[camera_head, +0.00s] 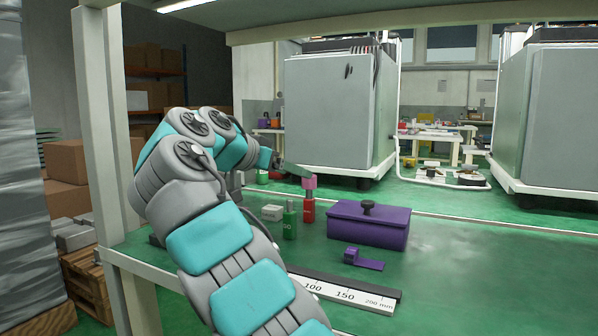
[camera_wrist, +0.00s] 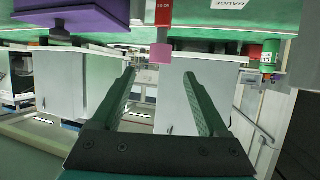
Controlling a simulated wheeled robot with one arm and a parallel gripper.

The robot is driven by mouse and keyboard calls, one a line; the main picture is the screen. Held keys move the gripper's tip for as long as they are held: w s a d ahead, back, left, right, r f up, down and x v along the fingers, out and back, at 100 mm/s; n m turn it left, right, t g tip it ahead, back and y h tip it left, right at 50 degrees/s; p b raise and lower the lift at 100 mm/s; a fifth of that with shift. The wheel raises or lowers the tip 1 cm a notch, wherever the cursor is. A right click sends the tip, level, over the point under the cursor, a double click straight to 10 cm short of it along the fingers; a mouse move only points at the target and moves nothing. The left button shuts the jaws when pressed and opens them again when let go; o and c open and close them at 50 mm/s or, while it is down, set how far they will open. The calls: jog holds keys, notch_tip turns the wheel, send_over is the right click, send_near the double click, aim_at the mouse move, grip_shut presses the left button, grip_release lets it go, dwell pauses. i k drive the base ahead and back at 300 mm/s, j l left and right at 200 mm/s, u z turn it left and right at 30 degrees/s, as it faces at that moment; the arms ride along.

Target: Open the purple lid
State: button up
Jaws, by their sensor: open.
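The purple box (camera_head: 365,232) stands on the green bench top, with a flat purple lid (camera_head: 345,209) shut on it. A dark round knob (camera_head: 368,206) sits on top of the lid. In the wrist view, which looks upside down, the purple lid (camera_wrist: 85,17) is at the top left, with its knob (camera_wrist: 58,34) pointing down in the picture. My gripper (camera_head: 303,173) is left of the box and above the bench; its spread fingers show empty in the wrist view (camera_wrist: 159,74). It is apart from the lid and knob.
A green bottle (camera_head: 290,220) and a pale block (camera_head: 272,212) are farther left. A small purple piece (camera_head: 368,264) and a ruler (camera_head: 345,294) lie in front. Bench right of the box is clear.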

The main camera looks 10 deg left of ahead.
aim_at(365, 211)
jog(key=k+j, duration=0.8)
